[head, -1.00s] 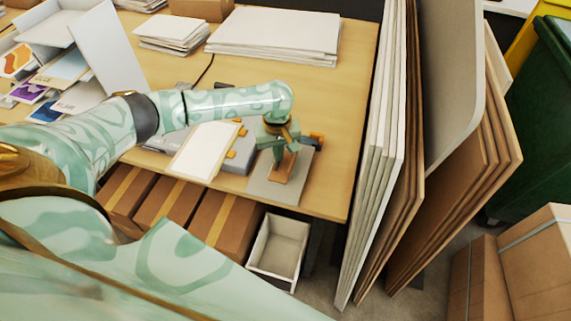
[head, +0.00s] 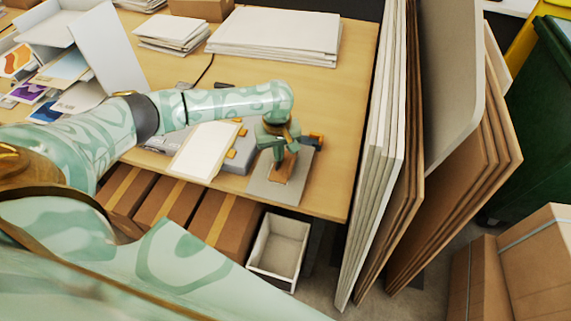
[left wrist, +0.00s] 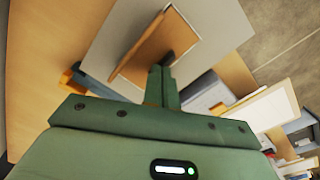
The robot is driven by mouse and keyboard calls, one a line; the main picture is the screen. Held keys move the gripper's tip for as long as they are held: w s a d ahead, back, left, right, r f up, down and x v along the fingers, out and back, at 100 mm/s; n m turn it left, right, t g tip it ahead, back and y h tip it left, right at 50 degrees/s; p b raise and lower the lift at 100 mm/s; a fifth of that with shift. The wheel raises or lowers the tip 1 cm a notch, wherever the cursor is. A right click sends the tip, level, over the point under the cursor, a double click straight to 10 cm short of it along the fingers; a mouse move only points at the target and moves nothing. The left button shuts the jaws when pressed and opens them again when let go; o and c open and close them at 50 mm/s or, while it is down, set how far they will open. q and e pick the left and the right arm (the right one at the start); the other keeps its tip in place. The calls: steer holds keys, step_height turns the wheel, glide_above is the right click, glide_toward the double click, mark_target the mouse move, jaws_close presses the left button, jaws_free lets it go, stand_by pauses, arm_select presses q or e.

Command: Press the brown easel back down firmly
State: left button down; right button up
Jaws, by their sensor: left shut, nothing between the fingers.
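The brown easel (head: 283,168) is a small brown panel on a grey board (head: 268,190) at the front right of the table. It also shows in the left wrist view (left wrist: 148,45), over the pale grey board (left wrist: 112,38). My left gripper (head: 284,154) is shut and empty at the easel's far end. In the left wrist view its closed fingertips (left wrist: 162,72) are right by the easel's dark lower part; I cannot tell whether they touch. The gripper hides part of the easel in the head view. My right gripper is not in view.
A grey laminator (head: 234,160) with orange tabs and a white framed sheet (head: 206,150) stands just left of the board. An orange and dark piece (head: 314,140) is right of the gripper. Upright panels (head: 375,150) stand beyond the table's right edge. An open white bin (head: 279,250) is below.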

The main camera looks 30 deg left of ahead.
arm_select(q)
steer(key=shift+s+f+p, duration=0.45)
steer(key=shift+f+p, duration=0.1)
steer(key=shift+p, duration=0.85)
stand_by(2.1)
stand_by(0.4)
steer(key=r+p, duration=0.1)
steer(key=p, duration=0.1)
steer(key=r+p, duration=0.2)
steer(key=shift+w+a, duration=0.1)
steer(key=shift+w, duration=0.25)
steer(key=shift+r+p, duration=0.7)
steer(key=shift+p, duration=0.25)
steer(key=shift+w+r+p, duration=0.1)
steer(key=shift+r+p, duration=0.75)
steer(key=shift+p, duration=0.35)
steer(key=shift+r+p, duration=0.65)
steer(key=shift+p, duration=0.25)
steer(key=shift+f, duration=0.1)
